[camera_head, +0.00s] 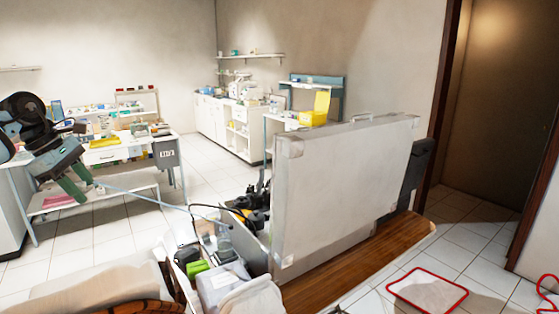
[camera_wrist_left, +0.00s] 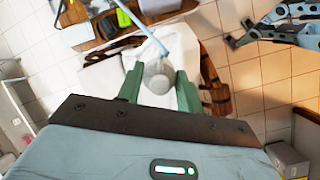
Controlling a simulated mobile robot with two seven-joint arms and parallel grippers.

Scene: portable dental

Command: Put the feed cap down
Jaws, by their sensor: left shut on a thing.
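My left gripper (camera_head: 77,184) is in the air at the left of the head view, its green fingers pointing down. In the left wrist view its two green fingers (camera_wrist_left: 159,88) are shut on a pale, rounded cap, the feed cap (camera_wrist_left: 157,76). A thin blue-grey tube (camera_wrist_left: 150,35) runs from the cap up the picture; in the head view the tube (camera_head: 150,194) reaches right toward the open case. Part of the cap is hidden by the fingers. My right gripper (camera_wrist_left: 236,32) shows at the upper right of the wrist view, with its jaws apart and nothing visible between them.
The open silver case (camera_head: 345,185) stands on a wooden bench (camera_head: 350,265), with boxes and dark equipment beside its lid. A white work table (camera_head: 110,152) stands behind my left gripper. A red-rimmed tray (camera_head: 428,290) lies at lower right. Tiled floor is clear mid-room.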

